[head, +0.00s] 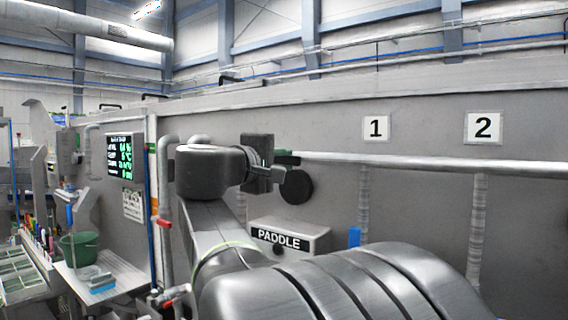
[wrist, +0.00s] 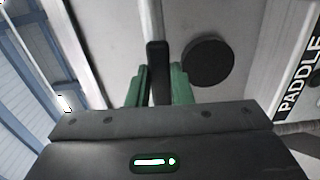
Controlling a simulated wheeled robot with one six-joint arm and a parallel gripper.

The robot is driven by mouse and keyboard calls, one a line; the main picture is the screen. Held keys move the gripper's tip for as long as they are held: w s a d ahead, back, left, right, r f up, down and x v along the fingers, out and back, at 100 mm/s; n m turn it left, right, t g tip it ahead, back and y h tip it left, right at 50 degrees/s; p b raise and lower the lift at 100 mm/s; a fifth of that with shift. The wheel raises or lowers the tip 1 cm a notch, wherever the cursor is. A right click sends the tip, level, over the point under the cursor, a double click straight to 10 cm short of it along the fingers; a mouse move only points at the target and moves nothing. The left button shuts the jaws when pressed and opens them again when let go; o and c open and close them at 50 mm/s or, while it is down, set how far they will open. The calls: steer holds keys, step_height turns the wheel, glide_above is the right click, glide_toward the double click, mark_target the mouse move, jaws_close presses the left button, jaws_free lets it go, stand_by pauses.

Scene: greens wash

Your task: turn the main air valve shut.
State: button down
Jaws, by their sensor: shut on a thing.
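My gripper (head: 282,158) is at the left end of a pale pipe (head: 420,164) that runs along the grey wall. In the wrist view its green fingers (wrist: 158,88) are closed on both sides of a black lever (wrist: 157,62). The lever looks like the valve's handle. It lies over the pipe (wrist: 150,18) in the picture, roughly in line with it. The valve body is hidden behind the lever and my gripper. No label for the main air valve is readable.
A black disc (head: 296,187) is on the wall close beside my gripper. A box marked PADDLE (head: 290,238) stands below. A green bucket (head: 79,250) and a lit screen (head: 120,157) are at the left.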

steer(key=w+a+f+m+b, duration=0.5)
steer(key=f+m+b, duration=0.3)
steer(key=m+b, duration=0.9)
steer(key=shift+a+m+b, duration=0.3)
steer(key=shift+a+b, duration=0.55)
steer(key=shift+b, duration=1.75)
steer(key=shift+s, duration=0.1)
steer(key=c, duration=1.3)
jaws_free()
